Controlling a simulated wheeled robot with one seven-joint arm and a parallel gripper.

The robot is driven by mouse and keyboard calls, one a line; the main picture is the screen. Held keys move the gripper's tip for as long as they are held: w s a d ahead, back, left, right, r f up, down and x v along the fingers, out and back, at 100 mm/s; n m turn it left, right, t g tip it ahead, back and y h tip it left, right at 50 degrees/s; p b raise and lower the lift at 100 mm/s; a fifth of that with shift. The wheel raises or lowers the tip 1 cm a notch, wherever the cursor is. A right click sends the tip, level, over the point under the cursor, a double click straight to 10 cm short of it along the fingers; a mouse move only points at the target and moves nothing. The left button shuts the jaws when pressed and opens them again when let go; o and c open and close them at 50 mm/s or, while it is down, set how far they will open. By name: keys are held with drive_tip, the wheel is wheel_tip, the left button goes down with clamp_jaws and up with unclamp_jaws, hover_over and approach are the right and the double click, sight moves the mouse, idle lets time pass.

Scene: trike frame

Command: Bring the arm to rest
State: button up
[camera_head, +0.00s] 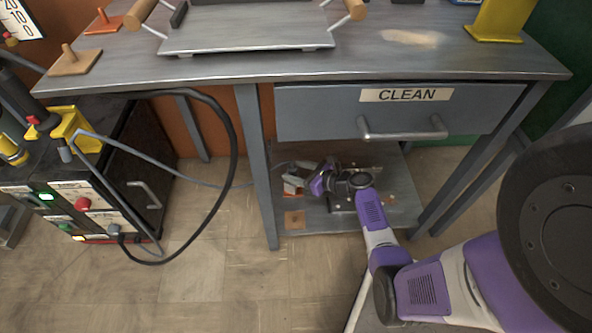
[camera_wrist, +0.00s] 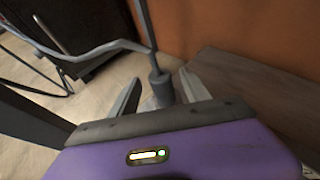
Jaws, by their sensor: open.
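My arm reaches in under the workbench (camera_head: 300,68), over its lower shelf (camera_head: 400,205). My gripper (camera_head: 300,184) is small and partly hidden in the head view, at the left part of the shelf. In the wrist view my gripper (camera_wrist: 159,78) shows two grey fingers spread apart. A grey cylinder (camera_wrist: 160,92) on a thin rod stands in the gap between them. I cannot tell whether the fingers touch it. A grey cable (camera_wrist: 95,50) runs to it from the left.
The closed CLEAN drawer (camera_head: 350,112) hangs above my arm, with bench legs (camera_head: 258,170) on either side. A cart (camera_head: 150,190) with a black hose (camera_head: 235,140) stands at left. A grey cable (camera_head: 200,182) crosses to the bench. The floor (camera_head: 215,280) in front is clear.

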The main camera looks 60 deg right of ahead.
drive_tip(key=p+v, duration=0.3)
drive_tip(key=v, duration=0.4)
drive_tip(key=shift+s, duration=0.25)
drive_tip(key=shift+r, duration=0.1)
